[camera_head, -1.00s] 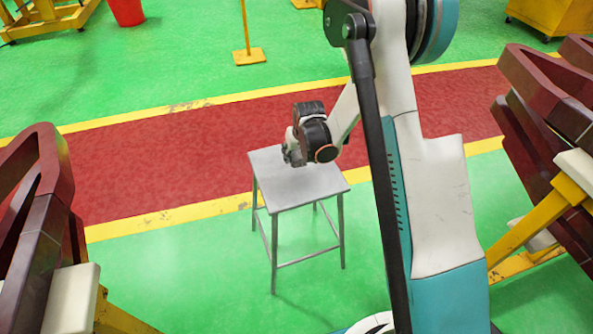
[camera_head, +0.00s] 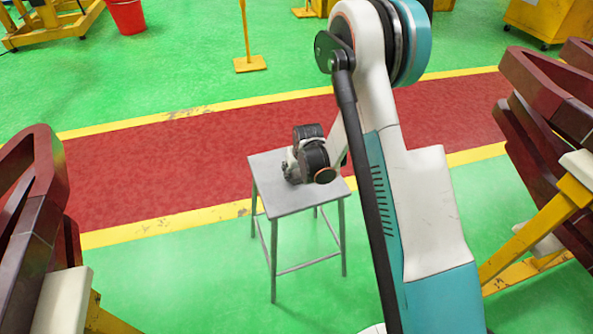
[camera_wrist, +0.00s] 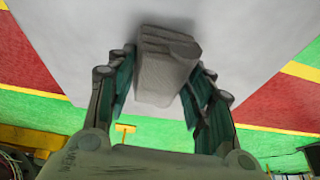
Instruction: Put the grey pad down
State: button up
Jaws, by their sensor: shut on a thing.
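The grey pad (camera_wrist: 163,70) is a block between the two fingers of my gripper (camera_wrist: 160,90) in the wrist view. My gripper is shut on it. The light grey top of a small stool (camera_wrist: 75,35) fills the background behind the pad. In the head view my gripper (camera_head: 291,172) is over the top of the metal stool (camera_head: 290,205), close to its surface. The pad is hard to make out there, hidden by my wrist. I cannot tell whether the pad touches the stool top.
Dark red coil frames on yellow stands are at the left (camera_head: 30,205) and right (camera_head: 550,95). A yellow post (camera_head: 248,45) and a red bucket (camera_head: 127,17) stand farther back. The stool top around my gripper is clear.

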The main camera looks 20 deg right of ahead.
jog(key=shift+s+f, duration=0.1)
jog(key=shift+f, duration=0.2)
jog(key=shift+s+f, duration=0.1)
jog(key=shift+c, duration=0.2)
jog(key=o, duration=0.7)
jog(key=shift+f, duration=0.1)
jog(key=o, duration=0.4)
jog(key=shift+f, duration=0.15)
jog(key=shift+w+f, duration=0.1)
jog(key=shift+w, duration=0.1)
jog(key=shift+r, duration=0.3)
